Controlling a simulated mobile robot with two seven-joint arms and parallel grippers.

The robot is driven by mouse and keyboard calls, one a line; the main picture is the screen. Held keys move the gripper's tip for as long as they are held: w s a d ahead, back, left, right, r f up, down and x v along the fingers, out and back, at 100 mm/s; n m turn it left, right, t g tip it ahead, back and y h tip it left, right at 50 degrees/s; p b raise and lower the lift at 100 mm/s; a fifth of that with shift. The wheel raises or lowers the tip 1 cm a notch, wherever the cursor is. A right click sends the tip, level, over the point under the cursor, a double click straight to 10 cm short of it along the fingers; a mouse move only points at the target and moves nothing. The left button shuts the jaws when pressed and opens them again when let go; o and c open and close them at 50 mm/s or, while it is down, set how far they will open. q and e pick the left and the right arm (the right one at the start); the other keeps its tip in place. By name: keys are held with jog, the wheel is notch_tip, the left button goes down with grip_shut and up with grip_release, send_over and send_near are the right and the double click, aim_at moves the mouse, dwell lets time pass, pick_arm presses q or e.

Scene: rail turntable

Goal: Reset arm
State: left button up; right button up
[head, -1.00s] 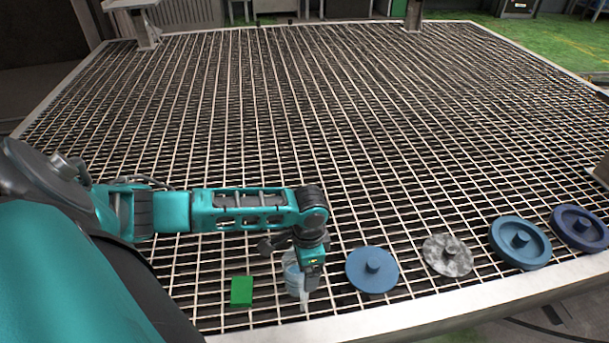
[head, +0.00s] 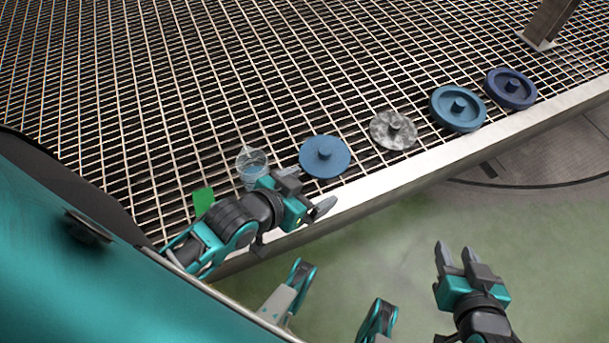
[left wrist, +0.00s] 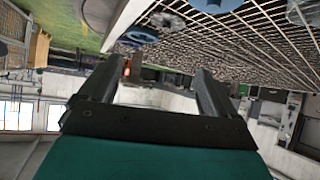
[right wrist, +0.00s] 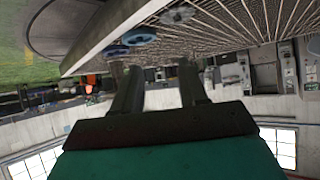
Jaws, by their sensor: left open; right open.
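My left gripper (head: 307,192) is open and empty by the table's front edge, just in front of the clear container and the nearest blue disc in the head view. Its two fingers stand apart with nothing between them in the left wrist view (left wrist: 150,88). My right gripper (head: 455,255) is open and empty over the green floor, in front of the table and apart from it. Its fingers are also apart and empty in the right wrist view (right wrist: 160,90).
On the grid table (head: 350,60), along its front rim, are a green block (head: 203,201), a clear container (head: 251,166), a blue disc (head: 325,156), a mottled grey disc (head: 393,130), a teal disc (head: 458,108) and a dark blue disc (head: 511,88).

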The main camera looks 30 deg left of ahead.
pick_arm(q)
jog(key=shift+s+a+r, duration=0.15)
jog(key=shift+a, duration=0.1)
notch_tip(320, 180, up, 11)
jog(key=s+a+y+p, duration=0.1)
jog(key=a+p, duration=0.1)
jog(key=p, duration=1.2)
jog(key=shift+a+f+t+p, duration=0.2)
jog(key=shift+a+t+p, duration=0.1)
jog(key=shift+a, duration=0.1)
jog(key=shift+s+a+f, duration=0.15)
jog(key=shift+s+f, duration=0.1)
jog(key=shift+c, duration=0.4)
pick_arm(e)
jog(key=s+d+r+h, duration=0.1)
jog(key=d+r, duration=0.2)
jog(key=r, duration=0.7)
jog(key=shift+s, duration=0.25)
